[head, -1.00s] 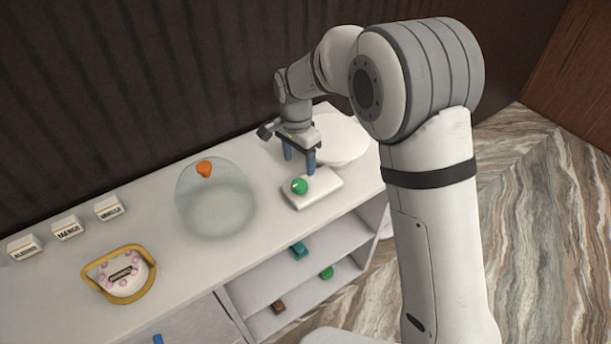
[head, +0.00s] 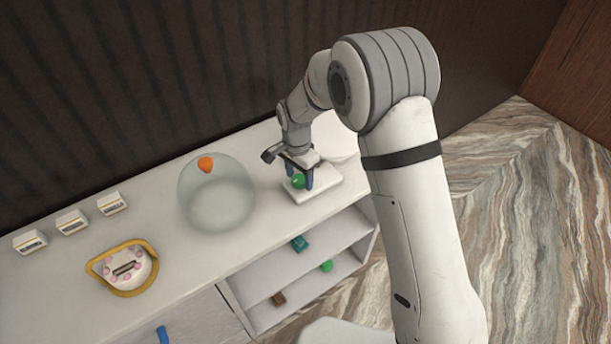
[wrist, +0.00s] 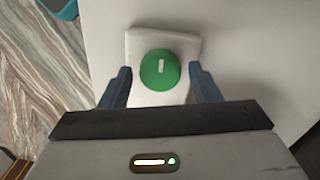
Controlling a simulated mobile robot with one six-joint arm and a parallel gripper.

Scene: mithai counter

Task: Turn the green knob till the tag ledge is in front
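The green knob (head: 298,181) stands on a white base block (head: 318,188) at the right part of the counter. In the wrist view the knob (wrist: 160,70) is round with a white bar mark that runs up and down in the picture. My gripper (head: 300,178) is lowered over the knob, with its blue fingers on either side. In the wrist view my gripper (wrist: 163,88) is open and a gap shows between the knob and each finger. A cake with pink dots and a dark slotted plate (head: 127,267) sits inside a yellow ring at the left; I cannot tell whether this plate is the tag ledge.
A glass dome with an orange top (head: 206,164) stands between the cake and the knob. Three small labelled boxes (head: 72,222) line the back left. Shelves below hold small coloured blocks (head: 299,243). The counter (head: 165,222) has clear room between cake and dome.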

